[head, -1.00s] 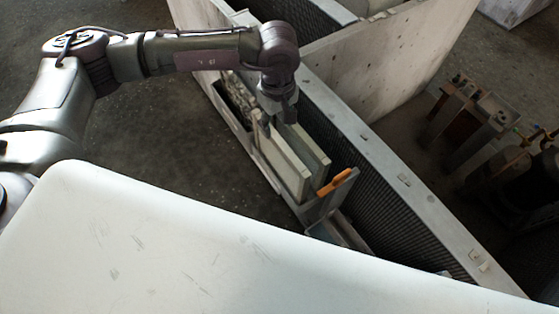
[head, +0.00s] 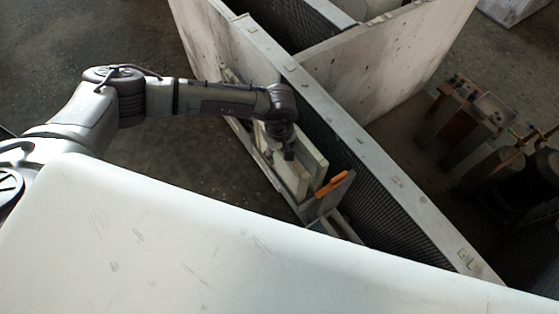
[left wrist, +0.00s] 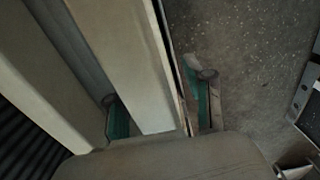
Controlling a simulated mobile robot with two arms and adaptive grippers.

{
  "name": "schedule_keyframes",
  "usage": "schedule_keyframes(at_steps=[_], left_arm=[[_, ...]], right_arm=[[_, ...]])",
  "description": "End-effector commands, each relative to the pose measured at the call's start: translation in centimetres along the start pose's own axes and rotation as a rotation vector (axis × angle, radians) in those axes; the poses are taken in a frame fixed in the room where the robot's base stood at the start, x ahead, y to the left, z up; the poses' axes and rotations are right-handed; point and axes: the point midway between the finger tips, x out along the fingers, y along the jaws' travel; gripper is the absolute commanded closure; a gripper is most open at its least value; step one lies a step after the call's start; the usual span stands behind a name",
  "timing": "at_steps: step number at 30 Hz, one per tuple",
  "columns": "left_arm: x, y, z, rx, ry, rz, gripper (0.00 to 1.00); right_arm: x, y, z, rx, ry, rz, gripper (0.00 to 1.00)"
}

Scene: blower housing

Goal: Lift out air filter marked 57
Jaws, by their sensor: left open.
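Two pale, slab-like filters stand upright side by side in a narrow slot of the housing: a near one (head: 292,182) and a far one (head: 314,163). No number is readable on either, so I cannot tell which is marked 57. My left gripper (head: 284,150) is over their upper left end, pointing down. In the left wrist view, its open, teal-padded fingers (left wrist: 160,104) stand on either side of one pale slab (left wrist: 125,55), with one finger in the gap beside the other slab (left wrist: 45,75). My right gripper is not in view.
An orange-handled part (head: 333,184) stands at the slot's near end. A long metal housing wall (head: 365,157) with dark ribbed mesh runs behind the filters. Dark floor (head: 190,150) lies open to the left. Brownish machinery (head: 470,125) stands at the right.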

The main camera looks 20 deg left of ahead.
Motion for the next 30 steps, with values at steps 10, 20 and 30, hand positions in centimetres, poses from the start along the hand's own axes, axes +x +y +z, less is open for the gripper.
schedule_keyframes(at_steps=[10,20,30], left_arm=[[-0.03,0.02,-0.02,-0.001,0.000,0.001,0.80],[-0.06,0.02,-0.03,-0.001,0.000,0.001,1.00],[-0.78,0.13,-0.09,-0.001,0.000,0.004,1.00]], right_arm=[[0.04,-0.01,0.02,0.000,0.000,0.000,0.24],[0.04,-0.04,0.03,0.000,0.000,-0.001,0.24],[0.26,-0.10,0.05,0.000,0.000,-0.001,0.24]])
